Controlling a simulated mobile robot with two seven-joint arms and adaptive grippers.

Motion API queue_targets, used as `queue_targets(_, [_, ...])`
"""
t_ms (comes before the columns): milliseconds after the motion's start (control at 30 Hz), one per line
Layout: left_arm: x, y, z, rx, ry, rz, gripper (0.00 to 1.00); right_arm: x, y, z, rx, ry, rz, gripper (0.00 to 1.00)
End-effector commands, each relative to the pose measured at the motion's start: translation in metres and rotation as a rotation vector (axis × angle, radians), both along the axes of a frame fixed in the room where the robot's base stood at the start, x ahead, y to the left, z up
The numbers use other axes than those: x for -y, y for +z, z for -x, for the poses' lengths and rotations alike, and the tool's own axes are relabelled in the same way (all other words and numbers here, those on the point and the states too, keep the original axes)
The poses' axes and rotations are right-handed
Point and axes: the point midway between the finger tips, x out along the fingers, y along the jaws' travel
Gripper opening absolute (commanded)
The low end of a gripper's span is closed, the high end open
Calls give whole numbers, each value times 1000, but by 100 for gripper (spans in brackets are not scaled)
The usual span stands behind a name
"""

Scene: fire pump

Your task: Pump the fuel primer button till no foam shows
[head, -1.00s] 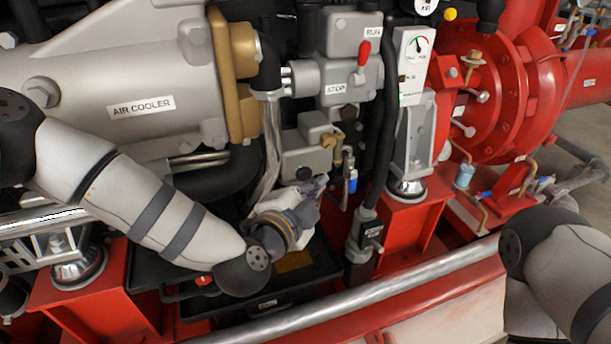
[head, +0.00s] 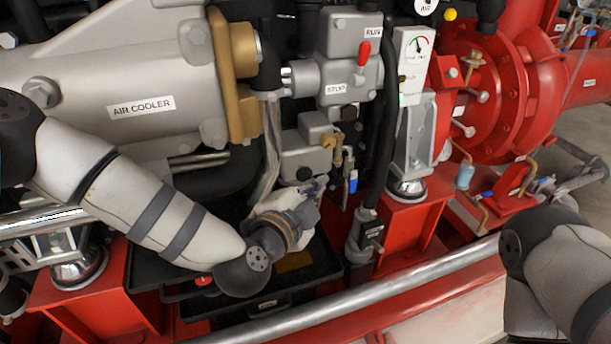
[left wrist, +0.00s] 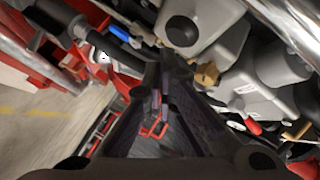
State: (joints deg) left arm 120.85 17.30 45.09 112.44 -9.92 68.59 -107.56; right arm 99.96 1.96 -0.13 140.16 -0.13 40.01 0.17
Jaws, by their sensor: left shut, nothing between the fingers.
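A grey pump housing (head: 306,160) sits low in the middle of the head view, with a dark round button (head: 304,173) on its lower front. The housing and a black round button (left wrist: 182,30) also show at the top of the left wrist view. I take this to be the primer button. My left gripper (head: 314,188) is just below and to the right of it in the head view. In the left wrist view its fingertips (left wrist: 165,62) are together, empty, and beside the button; I cannot tell whether they touch it. My right gripper is out of view. I see no foam.
Brass fittings (head: 336,146) and a blue-handled valve (head: 352,181) are close right of the left gripper. A black vertical hose (head: 384,130) stands further right. A silver rail (head: 345,297) crosses the front. A black tray (head: 330,274) lies below.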

Motion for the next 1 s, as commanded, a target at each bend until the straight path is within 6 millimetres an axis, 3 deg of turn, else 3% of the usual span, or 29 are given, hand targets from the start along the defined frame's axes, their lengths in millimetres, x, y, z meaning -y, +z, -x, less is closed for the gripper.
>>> queue_targets(1000, [-5,0,-12,0,0,0,0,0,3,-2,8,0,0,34])
